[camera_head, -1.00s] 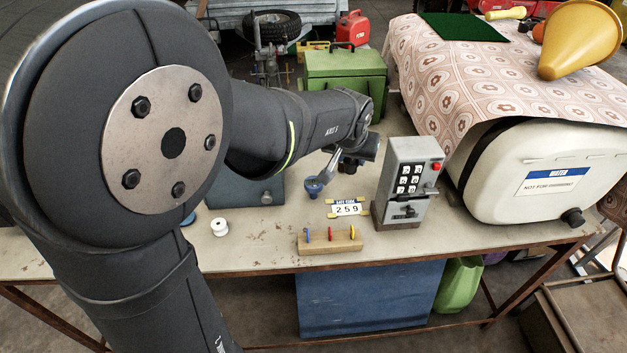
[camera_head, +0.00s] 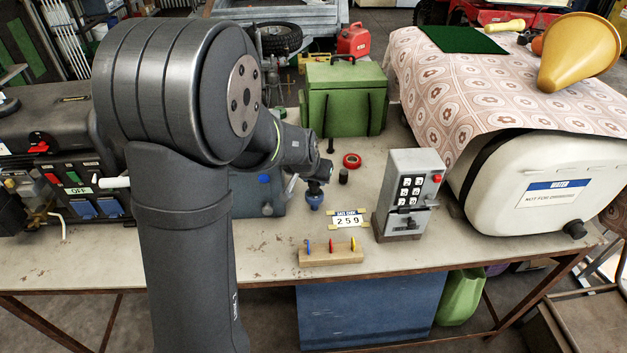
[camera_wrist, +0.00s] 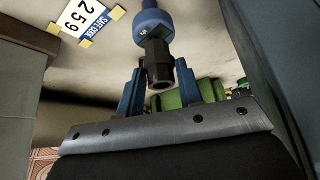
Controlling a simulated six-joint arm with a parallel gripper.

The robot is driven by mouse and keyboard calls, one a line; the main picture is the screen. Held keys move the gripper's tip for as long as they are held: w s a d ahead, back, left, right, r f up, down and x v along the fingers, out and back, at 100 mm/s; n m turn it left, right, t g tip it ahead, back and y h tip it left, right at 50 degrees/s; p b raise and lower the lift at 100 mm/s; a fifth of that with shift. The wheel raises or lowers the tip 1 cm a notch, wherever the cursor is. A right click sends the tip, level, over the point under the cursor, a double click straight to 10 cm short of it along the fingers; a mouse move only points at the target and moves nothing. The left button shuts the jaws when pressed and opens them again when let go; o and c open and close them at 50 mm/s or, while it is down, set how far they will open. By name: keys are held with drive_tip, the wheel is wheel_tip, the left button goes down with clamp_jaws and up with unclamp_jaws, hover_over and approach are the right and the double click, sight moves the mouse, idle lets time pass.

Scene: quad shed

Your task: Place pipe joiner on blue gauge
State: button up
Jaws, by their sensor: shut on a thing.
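The pipe joiner (camera_wrist: 158,62) is a dark hexagonal sleeve, its open end facing the wrist camera. My gripper (camera_wrist: 158,72) has a blue finger on each side of it and is shut on it. The blue gauge (camera_wrist: 151,22) lies in line just beyond the joiner in the wrist view. The joiner's far end meets or overlaps the gauge; I cannot tell whether it is seated. In the head view the blue gauge (camera_head: 314,200) stands on the bench directly below my gripper (camera_head: 316,182), where the joiner is small and partly hidden.
A black cylinder (camera_head: 343,176), red ring (camera_head: 352,160) and green box (camera_head: 345,98) are behind.

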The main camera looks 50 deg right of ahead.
drive_tip(key=shift+f, duration=0.45)
drive_tip(key=shift+f, duration=0.15)
drive_tip(key=o, duration=0.9)
drive_tip(key=shift+o, duration=0.2)
drive_tip(key=shift+s+a+r, duration=0.1)
drive_tip(key=shift+r, duration=0.35)
drive_tip(key=v, duration=1.1)
drive_tip(key=shift+a, duration=0.1)
